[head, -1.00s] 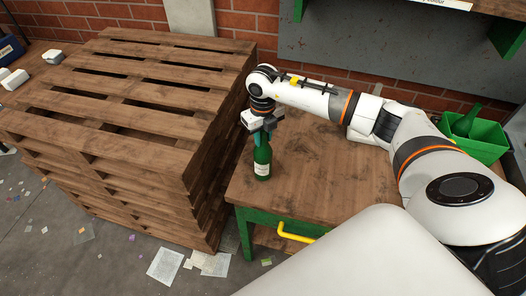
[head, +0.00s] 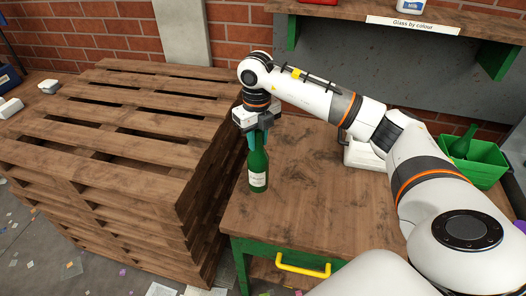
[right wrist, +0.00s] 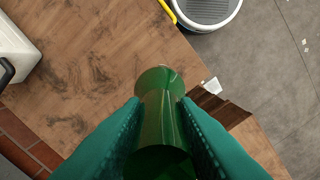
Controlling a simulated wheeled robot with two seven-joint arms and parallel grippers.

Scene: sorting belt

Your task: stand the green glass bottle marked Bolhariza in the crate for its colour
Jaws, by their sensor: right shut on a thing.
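My right gripper (head: 259,143) is shut on the neck of a green glass bottle (head: 259,180) with a pale label. The label's writing is too small to read. The bottle hangs upright over the left part of the wooden table; I cannot tell whether its base touches the top. In the right wrist view the bottle (right wrist: 162,115) is between the two teal fingers. A green crate (head: 487,172) stands at the table's back right, with another green bottle (head: 463,143) leaning in it. My left gripper is not in view.
A stack of wooden pallets (head: 110,150) stands close left of the table (head: 310,215). A white object (head: 362,155) sits on the table, partly behind my right arm. A shelf above bears the sign "Glass by colour" (head: 412,24). The table's middle is clear.

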